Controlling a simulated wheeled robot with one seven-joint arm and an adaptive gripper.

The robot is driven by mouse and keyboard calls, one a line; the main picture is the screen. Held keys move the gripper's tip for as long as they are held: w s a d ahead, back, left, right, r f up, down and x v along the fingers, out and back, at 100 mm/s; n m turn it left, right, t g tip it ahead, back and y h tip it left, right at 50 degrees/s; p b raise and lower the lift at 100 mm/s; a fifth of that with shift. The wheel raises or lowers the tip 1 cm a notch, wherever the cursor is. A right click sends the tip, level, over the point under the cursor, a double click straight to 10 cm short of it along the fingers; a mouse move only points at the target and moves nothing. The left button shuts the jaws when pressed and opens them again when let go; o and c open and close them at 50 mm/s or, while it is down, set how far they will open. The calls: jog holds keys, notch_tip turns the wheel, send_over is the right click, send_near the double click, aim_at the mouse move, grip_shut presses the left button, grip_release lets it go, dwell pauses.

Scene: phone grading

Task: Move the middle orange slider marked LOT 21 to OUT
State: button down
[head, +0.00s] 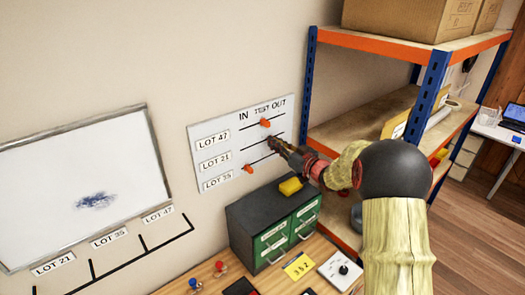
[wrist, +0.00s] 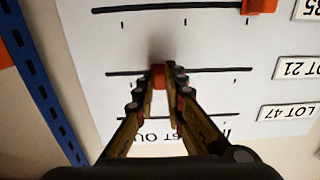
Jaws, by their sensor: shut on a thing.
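The white board (head: 228,128) on the wall has three black slots, with IN, TEST and OUT at the top. My gripper (head: 275,144) reaches the middle slot, in the row labelled LOT 21 (head: 215,162). In the upside-down wrist view, my gripper (wrist: 160,82) is shut on the orange LOT 21 slider (wrist: 158,73). The slider sits partway along its slot, apart from both ends. In the head view the gripper hides this slider. The LOT 47 slider (head: 265,122) is around the middle of its slot. The LOT 35 slider (head: 247,168) is at the IN end.
A blue-and-orange shelf unit (head: 311,75) stands right of the board. A dark cabinet with green drawers (head: 250,212) and a yellow item (head: 290,186) on top stand below it. A whiteboard (head: 75,180) hangs at the left. The wall between them is clear.

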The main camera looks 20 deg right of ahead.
jog(key=d, duration=0.1)
jog(key=w+d, duration=0.1)
jog(key=d, duration=0.1)
jog(key=w+d, duration=0.1)
jog(key=shift+d, duration=0.25)
jog(key=c, duration=1.9)
grip_release()
jog(key=shift+d, duration=0.2)
jog(key=shift+o, duration=0.3)
jog(key=shift+a, duration=0.1)
jog(key=shift+s, duration=0.1)
jog(key=v, duration=1.1)
jog(key=shift+s+d, duration=0.2)
jog(key=shift+s, duration=0.15)
